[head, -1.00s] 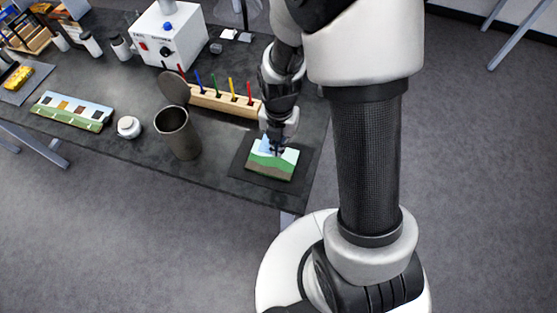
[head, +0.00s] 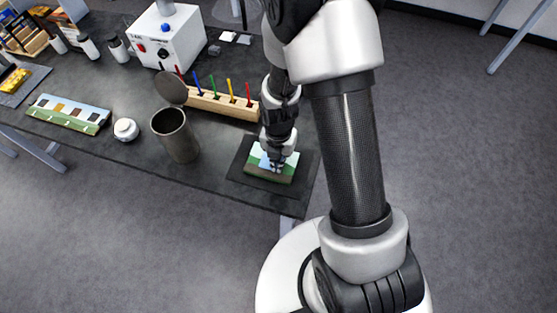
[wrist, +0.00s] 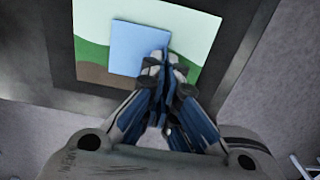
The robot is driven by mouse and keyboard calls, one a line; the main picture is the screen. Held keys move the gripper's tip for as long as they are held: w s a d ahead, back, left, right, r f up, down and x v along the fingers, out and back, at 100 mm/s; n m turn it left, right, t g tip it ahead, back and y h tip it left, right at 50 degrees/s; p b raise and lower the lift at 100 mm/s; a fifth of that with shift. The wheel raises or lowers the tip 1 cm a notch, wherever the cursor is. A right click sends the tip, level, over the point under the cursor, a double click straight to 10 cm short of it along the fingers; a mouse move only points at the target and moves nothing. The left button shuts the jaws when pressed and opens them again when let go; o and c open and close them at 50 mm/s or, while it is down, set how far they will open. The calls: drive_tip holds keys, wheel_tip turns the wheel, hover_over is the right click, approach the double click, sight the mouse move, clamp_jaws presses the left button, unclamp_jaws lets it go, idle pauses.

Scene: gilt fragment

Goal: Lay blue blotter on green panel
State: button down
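The blue blotter (wrist: 135,48) is a small light-blue square lying over the middle of the green panel (wrist: 92,54) in the wrist view. The panel is painted with pale sky, green hills and a brown band; it also shows in the head view (head: 265,176). My gripper (wrist: 162,62) points down at the panel, its fingertips close together at the blotter's right edge. It appears shut on that edge; it also shows in the head view (head: 276,166). The fingers hide part of the blotter, and I cannot tell whether the blotter fully touches the panel.
The panel sits on a dark mat (head: 236,168) near the table's front right corner. An open metal canister (head: 178,138), a wooden rack (head: 220,103) with coloured sticks, a white jar (head: 126,129) and another painted panel (head: 70,113) stand to the left.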

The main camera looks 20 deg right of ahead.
drive_tip(key=c, duration=1.8)
unclamp_jaws()
wheel_tip(320, 180, up, 21)
drive_tip(key=s+m+t+p, duration=0.1)
drive_tip(key=s+m+p, duration=0.1)
drive_tip(key=m+p, duration=0.35)
drive_tip(key=s+r+m+t+b, duration=0.1)
drive_tip(key=s+r+m, duration=0.5)
drive_tip(key=m, duration=0.5)
drive_tip(key=s+r+m+t, duration=0.2)
drive_tip(key=s+r+m, duration=0.5)
drive_tip(key=m, duration=0.5)
drive_tip(key=shift+r+t+b, duration=0.3)
drive_tip(key=shift+r+b, duration=0.1)
drive_tip(key=shift+r, duration=0.15)
